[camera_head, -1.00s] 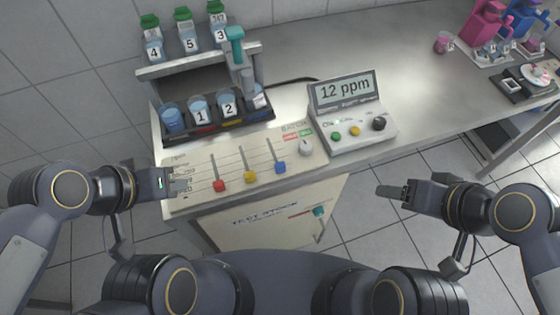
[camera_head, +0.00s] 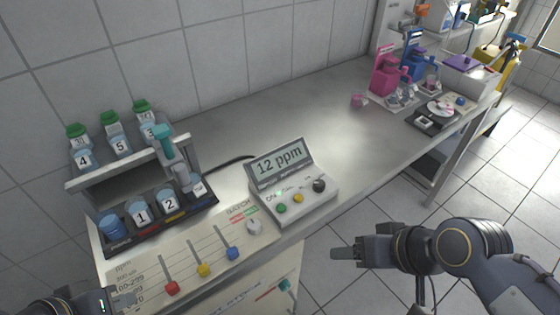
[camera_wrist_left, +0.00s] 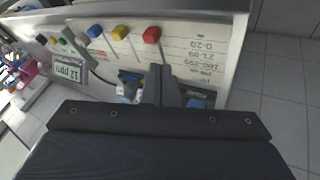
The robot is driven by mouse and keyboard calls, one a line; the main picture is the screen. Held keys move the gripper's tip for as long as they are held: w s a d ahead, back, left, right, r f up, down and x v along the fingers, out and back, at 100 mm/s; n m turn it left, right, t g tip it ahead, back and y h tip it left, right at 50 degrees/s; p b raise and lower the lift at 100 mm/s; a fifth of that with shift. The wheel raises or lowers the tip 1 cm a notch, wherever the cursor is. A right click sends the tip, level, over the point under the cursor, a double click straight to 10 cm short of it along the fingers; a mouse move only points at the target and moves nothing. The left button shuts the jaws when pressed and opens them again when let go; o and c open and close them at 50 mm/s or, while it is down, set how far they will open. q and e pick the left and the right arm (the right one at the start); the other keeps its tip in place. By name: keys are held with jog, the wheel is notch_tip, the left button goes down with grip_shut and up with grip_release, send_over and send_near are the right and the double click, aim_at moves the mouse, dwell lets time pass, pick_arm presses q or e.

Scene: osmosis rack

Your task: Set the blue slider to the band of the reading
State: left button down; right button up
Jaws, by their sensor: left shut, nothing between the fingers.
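The blue slider (camera_head: 233,253) sits at the near end of its slot on the pale panel (camera_head: 135,275), right of the yellow slider (camera_head: 204,269) and red slider (camera_head: 172,288). It also shows in the left wrist view (camera_wrist_left: 94,31). The meter display (camera_head: 280,162) reads 12 ppm. Printed bands (camera_wrist_left: 203,55) beside the slots include 0-20, 21-99 and 100-299. My left gripper (camera_head: 122,301) is shut and empty near the panel's left side, apart from the blue slider. My right gripper (camera_head: 340,254) is in front of the bench; its jaw opening is unclear.
A rack (camera_head: 70,185) with numbered bottles and cups stands behind the panel. The meter's box (camera_head: 300,207) with buttons and a knob stands to the right. The bench middle (camera_head: 330,110) is clear.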

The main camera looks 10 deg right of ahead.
pick_arm(q)
jog(key=c, duration=1.8)
grip_release()
jog(key=shift+w+d+r, duration=0.1)
jog(key=shift+w+r, duration=0.05)
jog(key=o, duration=0.6)
jog(key=w, duration=0.1)
jog(key=w+d+r+g, duration=0.1)
jog(key=w+d+g+p, duration=0.1)
jog(key=shift+w+d+r+n, duration=0.2)
jog(key=shift+w+d+n, duration=0.05)
jog(key=shift+w+n, duration=0.05)
jog(key=shift+c, duration=0.2)
jog(key=n+g+y+p, duration=0.1)
jog(key=n+g+y, duration=0.1)
jog(key=g+y, duration=0.2)
send_over(232, 250)
jog(key=shift+a+f, duration=0.2)
jog(key=shift+f, duration=0.75)
jog(key=shift+d+f, duration=0.15)
jog(key=shift+d, duration=0.1)
jog(key=shift+f, duration=0.3)
notch_tip(232, 250, down, 7)
jog(key=shift+f, duration=0.1)
